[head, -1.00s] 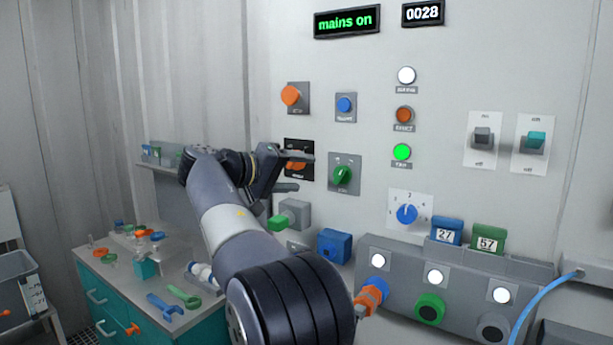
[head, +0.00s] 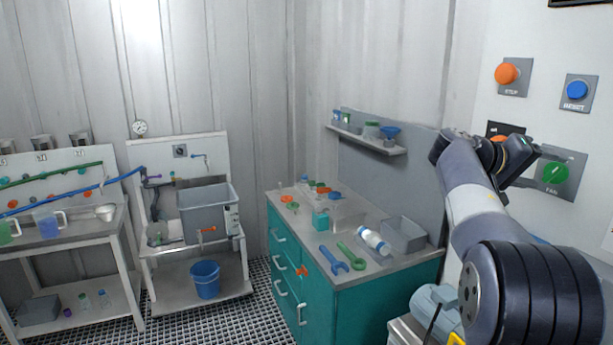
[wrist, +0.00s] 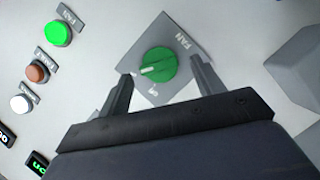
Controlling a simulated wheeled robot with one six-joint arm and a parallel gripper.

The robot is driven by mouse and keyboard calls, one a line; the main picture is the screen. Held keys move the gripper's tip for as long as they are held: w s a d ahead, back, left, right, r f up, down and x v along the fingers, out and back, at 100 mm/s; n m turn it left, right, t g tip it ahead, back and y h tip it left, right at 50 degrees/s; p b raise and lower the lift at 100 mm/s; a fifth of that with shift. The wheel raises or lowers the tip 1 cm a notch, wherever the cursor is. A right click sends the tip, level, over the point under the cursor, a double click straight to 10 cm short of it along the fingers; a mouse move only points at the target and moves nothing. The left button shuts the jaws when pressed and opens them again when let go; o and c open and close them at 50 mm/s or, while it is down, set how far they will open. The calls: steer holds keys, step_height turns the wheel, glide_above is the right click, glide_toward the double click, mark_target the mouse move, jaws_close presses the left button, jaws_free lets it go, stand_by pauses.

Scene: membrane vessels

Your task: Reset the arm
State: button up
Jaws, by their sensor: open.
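My gripper (head: 527,160) is at the right of the head view, in front of the wall panel, at the end of my raised arm. In the wrist view my gripper (wrist: 160,70) is open, with its two fingers apart and nothing between them. The green FAN knob (wrist: 157,63) on its grey plate shows between and beyond the fingertips. The knob also shows in the head view (head: 555,173), just right of my gripper. I cannot tell whether a finger touches the plate. An orange control (head: 500,139) is partly hidden behind my gripper.
A teal cabinet (head: 375,300) with tools and a bottle stands left of my arm. A sink stand (head: 207,210) and blue bucket (head: 205,279) are farther left. Grated floor between them is clear.

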steer(key=shift+d+f, duration=0.1)
steer(key=shift+d, duration=0.5)
steer(key=shift+a, duration=0.1)
